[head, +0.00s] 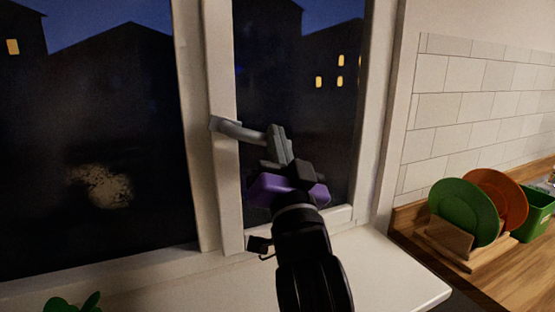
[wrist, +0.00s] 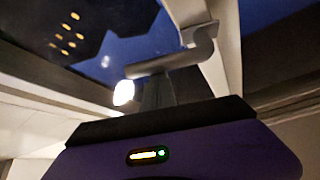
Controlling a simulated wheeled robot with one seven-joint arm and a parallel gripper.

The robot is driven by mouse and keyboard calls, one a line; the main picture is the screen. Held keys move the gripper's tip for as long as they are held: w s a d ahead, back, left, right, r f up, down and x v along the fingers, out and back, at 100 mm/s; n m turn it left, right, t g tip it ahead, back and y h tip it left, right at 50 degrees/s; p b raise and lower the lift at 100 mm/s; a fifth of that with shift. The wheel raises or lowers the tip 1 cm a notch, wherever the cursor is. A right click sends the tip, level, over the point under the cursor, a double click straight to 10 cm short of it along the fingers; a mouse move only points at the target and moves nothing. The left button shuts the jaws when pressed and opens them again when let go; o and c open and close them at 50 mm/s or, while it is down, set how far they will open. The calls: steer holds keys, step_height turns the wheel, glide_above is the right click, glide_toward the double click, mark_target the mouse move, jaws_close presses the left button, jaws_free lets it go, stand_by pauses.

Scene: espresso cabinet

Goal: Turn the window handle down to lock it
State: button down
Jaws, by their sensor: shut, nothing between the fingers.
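The grey window handle (head: 240,131) is mounted on the white window frame in the head view. Its lever points right and slopes slightly down, close to horizontal. It also shows in the wrist view (wrist: 170,62), with its bent neck at the frame. My gripper (head: 276,132) is shut, with its fingers at the free end of the lever. In the wrist view the fingers (wrist: 158,92) rise to just below the lever's end. They look very near or touching; I cannot tell which. The lever is not between the fingers.
A pale windowsill (head: 390,265) lies below, mostly clear. A green plant (head: 72,304) is at the bottom left. A green plate (head: 464,211) and an orange plate (head: 505,196) stand in a wooden rack at the right, beside a green container (head: 536,214).

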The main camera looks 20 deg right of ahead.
steer(key=a+f+m+g+h+b, duration=0.4)
steer(key=m+g+b, duration=0.3)
steer(key=m+b, duration=0.8)
steer(key=shift+a+f+m, duration=0.4)
steer(key=shift+a+f, duration=0.5)
steer(key=shift+a, duration=0.25)
